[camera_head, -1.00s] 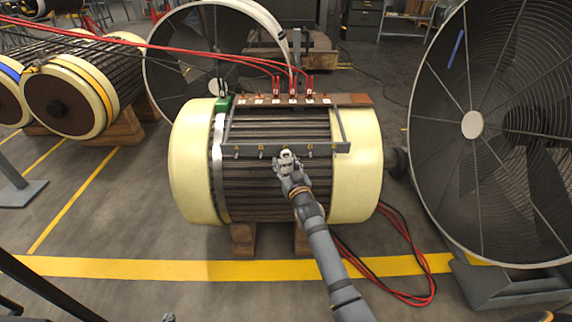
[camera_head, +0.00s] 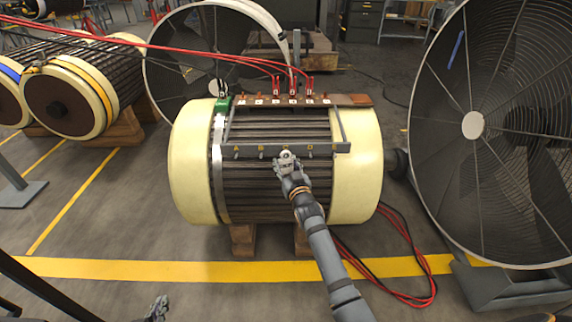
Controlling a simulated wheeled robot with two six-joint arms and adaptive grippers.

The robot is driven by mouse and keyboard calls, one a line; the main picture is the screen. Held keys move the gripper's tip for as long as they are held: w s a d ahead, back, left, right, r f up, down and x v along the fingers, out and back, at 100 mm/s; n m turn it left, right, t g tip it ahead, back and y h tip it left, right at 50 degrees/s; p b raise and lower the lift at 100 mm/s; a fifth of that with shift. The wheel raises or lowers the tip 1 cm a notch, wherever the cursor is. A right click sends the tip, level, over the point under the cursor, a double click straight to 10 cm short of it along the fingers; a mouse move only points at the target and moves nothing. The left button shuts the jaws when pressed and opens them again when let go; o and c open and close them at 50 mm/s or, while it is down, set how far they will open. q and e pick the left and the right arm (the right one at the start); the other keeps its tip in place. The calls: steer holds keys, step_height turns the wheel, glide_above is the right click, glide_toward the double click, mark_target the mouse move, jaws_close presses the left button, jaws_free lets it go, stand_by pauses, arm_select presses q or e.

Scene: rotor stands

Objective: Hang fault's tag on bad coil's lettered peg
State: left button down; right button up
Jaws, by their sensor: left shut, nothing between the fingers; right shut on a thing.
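The rotor (camera_head: 272,190) lies across wooden blocks, with cream ends and dark bars. A grey rail (camera_head: 248,150) runs along its front and carries several short pegs under yellow letters. A (camera_head: 236,150) and B (camera_head: 261,150) are on the left, D is right of my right gripper, and the rail's middle is partly covered. My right gripper (camera_head: 287,160) is shut on a small pale tag (camera_head: 286,155) in front of the middle of the rail. I cannot tell whether the tag touches a peg. My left gripper (camera_head: 158,305) is shut and empty at the bottom edge.
A brown terminal strip (camera_head: 350,100) above the rail carries white labels and red clips (camera_head: 293,86) with red cables. A green clip (camera_head: 223,104) sits at its left end. Large fans (camera_head: 473,125) stand right and behind. Red and black cables (camera_head: 425,285) lie on the floor.

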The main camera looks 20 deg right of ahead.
stand_by(0.3)
steer(key=o, duration=0.9)
steer(key=shift+s+f, duration=0.1)
steer(key=shift+s, duration=0.25)
steer(key=s, duration=1.1)
steer(key=shift+s+a, duration=0.1)
steer(key=shift+s, duration=0.05)
